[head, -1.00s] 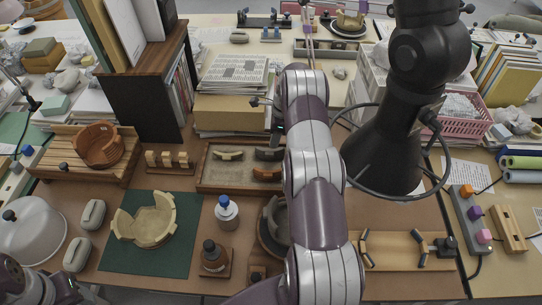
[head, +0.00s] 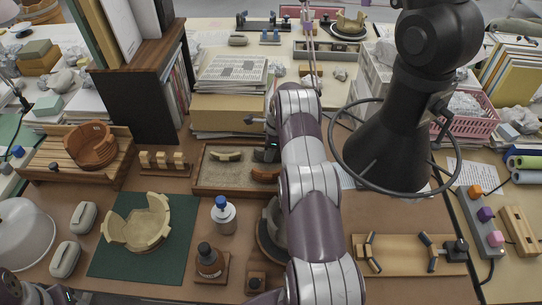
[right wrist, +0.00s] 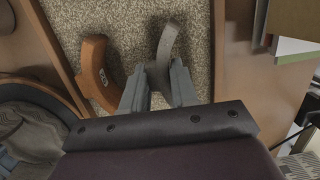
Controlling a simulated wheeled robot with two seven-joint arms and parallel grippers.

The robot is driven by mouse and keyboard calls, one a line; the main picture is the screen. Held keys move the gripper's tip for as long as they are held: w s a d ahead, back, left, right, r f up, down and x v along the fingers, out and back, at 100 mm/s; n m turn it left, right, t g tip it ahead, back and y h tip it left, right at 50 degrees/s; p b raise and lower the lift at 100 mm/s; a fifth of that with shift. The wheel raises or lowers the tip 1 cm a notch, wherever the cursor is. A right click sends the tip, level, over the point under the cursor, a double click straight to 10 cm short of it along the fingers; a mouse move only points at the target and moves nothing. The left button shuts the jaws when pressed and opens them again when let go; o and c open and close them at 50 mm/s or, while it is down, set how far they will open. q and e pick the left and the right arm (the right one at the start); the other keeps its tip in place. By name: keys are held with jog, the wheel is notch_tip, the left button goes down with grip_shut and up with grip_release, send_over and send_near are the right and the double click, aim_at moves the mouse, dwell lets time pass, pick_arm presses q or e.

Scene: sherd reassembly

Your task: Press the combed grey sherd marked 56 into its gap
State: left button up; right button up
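The grey sherd (right wrist: 165,43) lies in the sand-coloured tray (head: 197,180); its number does not show. My right gripper (right wrist: 159,72) is low over the tray, with one finger on each side of the sherd's near end; I cannot tell whether they press on it. In the head view my arm and gripper partly cover the sherd. A grey combed vessel (right wrist: 28,135) stands on a dark round stand, left in the right wrist view. In the head view the vessel (head: 271,218) is half hidden behind my right arm; its gap is not clear. My left gripper (head: 62,294) shows only partly at the bottom left.
An orange sherd (right wrist: 95,72) lies close left of the grey one; a cream sherd (head: 226,156) is also in the tray. A blue-capped bottle (head: 223,215) and a dark bottle (head: 209,262) stand left of the vessel. A cream bowl (head: 140,228) sits on a green mat.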

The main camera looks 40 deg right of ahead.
jog(key=shift+r, duration=0.15)
jog(key=shift+r+p, duration=2.25)
jog(key=shift+r, duration=1.15)
